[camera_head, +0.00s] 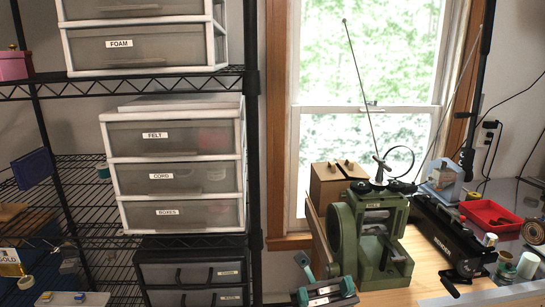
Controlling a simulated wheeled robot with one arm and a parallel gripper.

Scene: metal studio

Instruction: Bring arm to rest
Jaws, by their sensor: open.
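My gripper and arm do not show in the head view. The task names no other object. The view faces a wire shelf rack (122,91) on the left and a wooden workbench (385,297) on the right, with a window (375,60) behind.
A green mill (372,235), a black machine (450,240), a red tray (490,217) and several small jars crowd the bench. A black and teal tool (325,293) sits low in the middle. A bare patch of bench lies in front of the mill.

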